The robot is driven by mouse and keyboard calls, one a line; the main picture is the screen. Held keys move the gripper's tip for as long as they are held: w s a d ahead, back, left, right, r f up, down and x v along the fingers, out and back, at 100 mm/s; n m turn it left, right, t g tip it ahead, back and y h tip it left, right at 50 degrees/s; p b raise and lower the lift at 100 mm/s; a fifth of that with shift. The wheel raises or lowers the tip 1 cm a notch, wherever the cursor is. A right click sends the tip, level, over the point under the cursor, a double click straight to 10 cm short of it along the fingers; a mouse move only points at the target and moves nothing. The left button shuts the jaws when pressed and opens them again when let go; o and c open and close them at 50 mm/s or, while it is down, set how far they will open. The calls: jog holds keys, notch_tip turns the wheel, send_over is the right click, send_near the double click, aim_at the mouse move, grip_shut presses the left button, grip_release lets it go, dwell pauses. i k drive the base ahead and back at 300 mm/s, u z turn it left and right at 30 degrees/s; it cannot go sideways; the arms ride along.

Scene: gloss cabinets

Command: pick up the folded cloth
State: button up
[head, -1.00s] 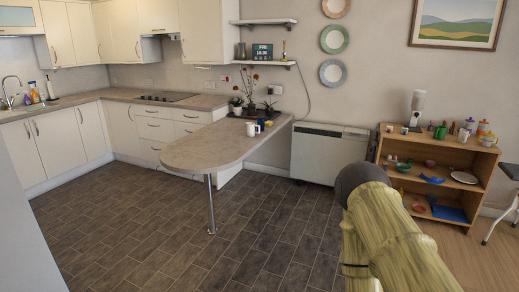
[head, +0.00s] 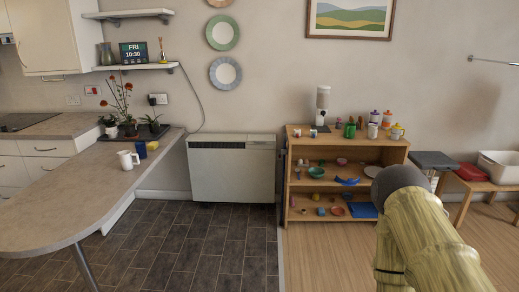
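I cannot tell for sure which thing is the folded cloth. A flat blue thing (head: 362,210) lies on the bottom shelf of the wooden shelf unit, at its right end. A crumpled or irregular blue thing (head: 347,181) lies on the shelf above it. A flat red thing (head: 471,173) lies on a low wooden table at the right. My arm rises in the lower right of the head view, with a dark rounded joint in front of the shelf unit's right side. My gripper's fingers do not show.
The wooden shelf unit (head: 294,171) holds several bowls, cups and jars. A white heater (head: 232,170) stands left of it. A rounded counter (head: 77,192) with a white mug (head: 128,160) juts in at left. A white bin (head: 499,165) sits at right. The floor between is clear.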

aim_at(152, 145)
jog(key=z, duration=0.2)
jog(key=i, duration=1.7)
jog(key=u, duration=0.3)
jog(key=i, duration=1.65)
jog(key=u, duration=1.25)
jog(key=i, duration=1.15)
jog(key=u, duration=0.55)
